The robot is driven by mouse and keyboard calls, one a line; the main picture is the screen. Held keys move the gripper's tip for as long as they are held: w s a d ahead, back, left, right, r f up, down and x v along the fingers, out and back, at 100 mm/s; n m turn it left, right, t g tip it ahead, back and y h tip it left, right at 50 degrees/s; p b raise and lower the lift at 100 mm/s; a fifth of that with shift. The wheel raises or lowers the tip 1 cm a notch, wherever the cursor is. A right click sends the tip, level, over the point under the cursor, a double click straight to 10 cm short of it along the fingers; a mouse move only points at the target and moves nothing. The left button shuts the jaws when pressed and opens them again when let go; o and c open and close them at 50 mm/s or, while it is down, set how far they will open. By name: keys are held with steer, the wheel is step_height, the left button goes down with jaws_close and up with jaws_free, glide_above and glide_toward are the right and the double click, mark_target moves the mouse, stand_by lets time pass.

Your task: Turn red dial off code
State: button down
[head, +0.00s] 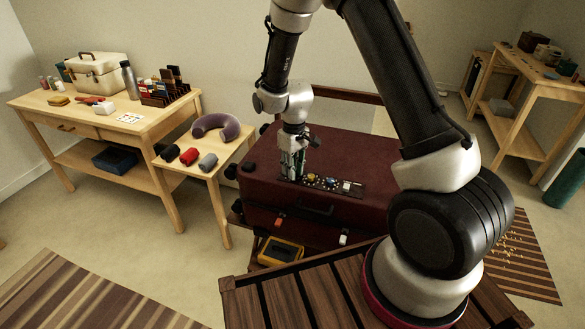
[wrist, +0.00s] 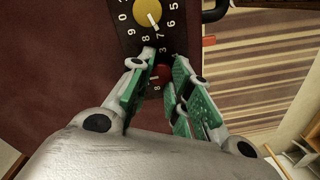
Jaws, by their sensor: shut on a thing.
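My gripper (head: 292,170) points down at the left end of a dark dial panel (head: 359,193) on the maroon suitcase (head: 375,155). In the wrist view, its green-padded fingers (wrist: 164,90) are on both sides of the red dial (wrist: 163,76) and shut on it. The fingers hide part of the red dial, and I cannot read its setting. A yellow dial (wrist: 144,19) with a white pointer and white digits around it sits beside it on the panel. In the head view the red dial is hidden behind the gripper.
The suitcase has a handle (head: 316,210) and latches at its front. A yellow and dark case (head: 281,250) is below. A small table (head: 215,165) with a neck pillow (head: 216,126) and rolled cloths stands left, beside a workbench (head: 110,122). A striped rug (head: 85,295) lies front left.

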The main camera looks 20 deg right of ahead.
steer(key=c, duration=1.3)
jaws_free()
steer(key=r, duration=1.2)
steer(key=shift+w+d, duration=0.15)
steer(key=shift+d, duration=0.05)
steer(key=s+d+r+m+t, duration=0.1)
steer(key=s+d+r, duration=0.3)
steer(key=s+r, duration=0.3)
steer(key=s+d+r+m+t, duration=0.2)
steer(key=s+d+r, duration=0.3)
steer(key=s, duration=0.6)
steer(key=s+d+r+m+t, duration=0.1)
steer(key=s+d+r+m, duration=0.1)
steer(key=s+d+r, duration=0.3)
steer(key=shift+s+d+r+t, duration=0.2)
steer(key=shift+s+r+t, duration=0.1)
steer(key=shift+s+r, duration=1.6)
